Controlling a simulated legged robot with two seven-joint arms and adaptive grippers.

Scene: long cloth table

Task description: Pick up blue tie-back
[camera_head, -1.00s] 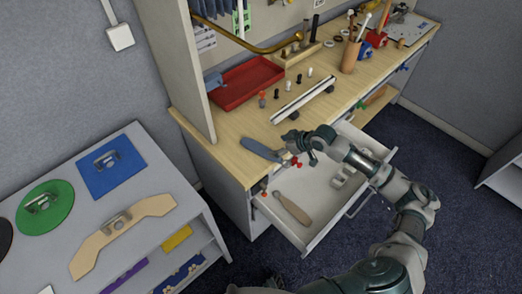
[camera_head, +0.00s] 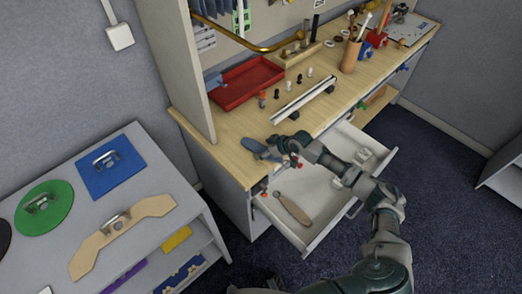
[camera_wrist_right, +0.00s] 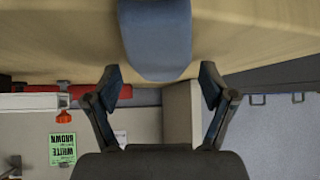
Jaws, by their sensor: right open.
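The blue tie-back (camera_head: 257,149) is a flat blue-grey piece lying at the front left edge of the wooden worktop. In the right wrist view the tie-back (camera_wrist_right: 156,40) shows large, with its rounded end just beyond and between the fingertips. My right gripper (camera_head: 277,148) is at the right end of the tie-back, with its fingers spread. In the wrist view the gripper (camera_wrist_right: 161,82) is open, with a gap to each side of the tie-back, and holds nothing. My left gripper is not in view.
An open drawer (camera_head: 321,199) with a wooden-handled tool (camera_head: 293,208) lies below my right arm. A red tray (camera_head: 246,84), small pegs and a white rail (camera_head: 303,99) stand behind on the worktop. A grey shelf unit (camera_head: 160,226) with flat handled shapes is at the left.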

